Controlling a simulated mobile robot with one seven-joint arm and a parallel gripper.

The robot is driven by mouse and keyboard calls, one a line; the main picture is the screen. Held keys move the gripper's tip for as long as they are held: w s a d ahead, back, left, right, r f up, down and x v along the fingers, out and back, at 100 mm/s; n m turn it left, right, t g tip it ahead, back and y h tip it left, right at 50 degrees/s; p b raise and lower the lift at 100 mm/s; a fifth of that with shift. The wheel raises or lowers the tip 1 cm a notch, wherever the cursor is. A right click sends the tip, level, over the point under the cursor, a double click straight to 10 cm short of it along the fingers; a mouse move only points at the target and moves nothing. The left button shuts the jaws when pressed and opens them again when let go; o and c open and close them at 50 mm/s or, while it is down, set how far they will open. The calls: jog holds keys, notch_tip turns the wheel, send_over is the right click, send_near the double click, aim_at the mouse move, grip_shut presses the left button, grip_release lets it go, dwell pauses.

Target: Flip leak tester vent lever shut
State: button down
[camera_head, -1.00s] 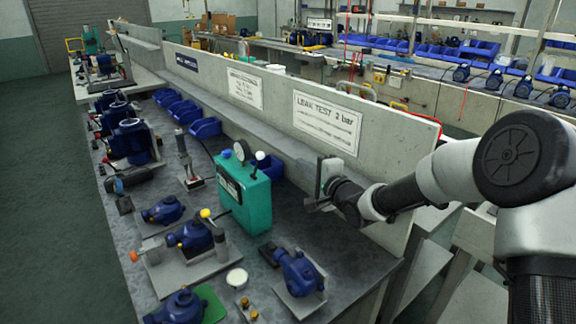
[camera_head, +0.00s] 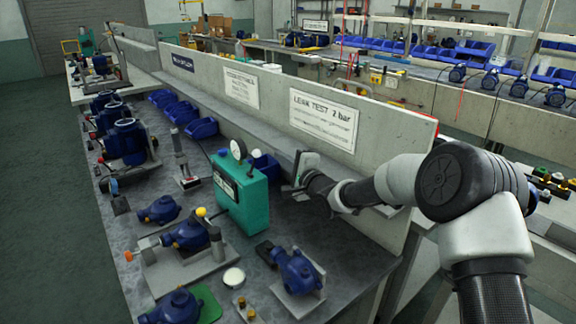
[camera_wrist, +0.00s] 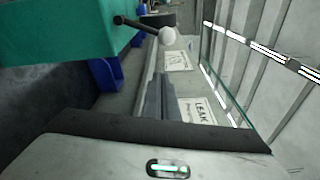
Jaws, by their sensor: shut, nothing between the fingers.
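The leak tester is a teal box (camera_head: 243,203) on the bench, with a round white gauge on top. Its vent lever (camera_head: 256,154) is a dark rod with a white ball knob, standing up from the top beside the gauge. In the wrist view the white knob (camera_wrist: 168,36) and dark rod show at top centre, next to the teal casing (camera_wrist: 60,30). My gripper (camera_head: 287,188) is just right of the tester, below knob height in the picture, apart from the lever. Its fingers (camera_wrist: 162,82) are shut and empty; the knob lies beyond them.
A grey panel with a leak test sign (camera_head: 324,118) stands behind my gripper. Blue bins (camera_head: 201,128) line its foot. A blue pump (camera_head: 297,270) lies in front of the tester, and a clamp fixture with a yellow knob (camera_head: 201,212) stands to the left.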

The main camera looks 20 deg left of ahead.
aim_at(254, 161)
jog(key=a, duration=0.1)
jog(key=s+a, duration=0.2)
jog(key=shift+a+r+b, duration=0.35)
jog(key=shift+r+b, duration=0.05)
dwell(0.5)
